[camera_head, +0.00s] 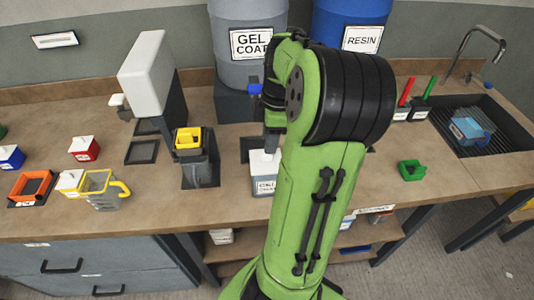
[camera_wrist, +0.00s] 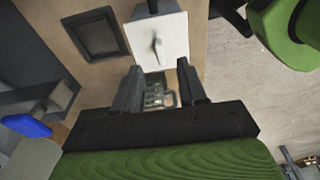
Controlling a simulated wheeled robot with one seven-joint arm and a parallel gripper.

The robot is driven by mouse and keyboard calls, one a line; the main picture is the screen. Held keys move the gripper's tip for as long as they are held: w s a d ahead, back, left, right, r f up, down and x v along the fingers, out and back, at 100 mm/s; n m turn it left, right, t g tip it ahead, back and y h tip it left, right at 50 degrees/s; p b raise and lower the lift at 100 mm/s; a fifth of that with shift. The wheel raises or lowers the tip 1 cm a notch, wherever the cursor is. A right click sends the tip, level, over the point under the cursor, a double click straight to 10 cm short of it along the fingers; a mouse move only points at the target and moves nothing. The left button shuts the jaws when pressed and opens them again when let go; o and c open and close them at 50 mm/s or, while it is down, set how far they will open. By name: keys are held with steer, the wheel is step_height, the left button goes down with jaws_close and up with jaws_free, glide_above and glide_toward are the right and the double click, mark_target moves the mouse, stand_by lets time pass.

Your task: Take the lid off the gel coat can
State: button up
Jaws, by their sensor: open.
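The gel coat can (camera_head: 264,187) is a small, pale grey, boxy can with a label, standing near the front edge of the bench, left of my arm. Its white lid (camera_head: 262,161) is on top. In the wrist view the white square lid (camera_wrist: 172,33) shows with a thin grey grip standing up from it. My gripper (camera_wrist: 160,65) is open and empty, its two fingertips at the lid's near edge in that picture, with a gap between them. Whether the fingers touch the lid cannot be told. In the head view my gripper is mostly hidden by my arm.
A grey gel coat drum (camera_head: 247,75) and a blue resin drum (camera_head: 350,20) stand at the back. A yellow cup (camera_head: 188,139) sits on a dark stand left of the can. A green tray (camera_head: 411,170) and a sink (camera_head: 490,125) are right.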

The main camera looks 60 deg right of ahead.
steer(key=f, duration=0.2)
steer(key=f+b, duration=0.1)
steer(key=f, duration=0.2)
steer(key=shift+w+a+f, duration=0.25)
steer(key=shift+w+f, duration=0.05)
steer(key=shift+f, duration=0.05)
jaws_close()
steer(key=shift+r, duration=0.2)
steer(key=shift+r+p, duration=2.35)
steer(key=shift+r, duration=0.05)
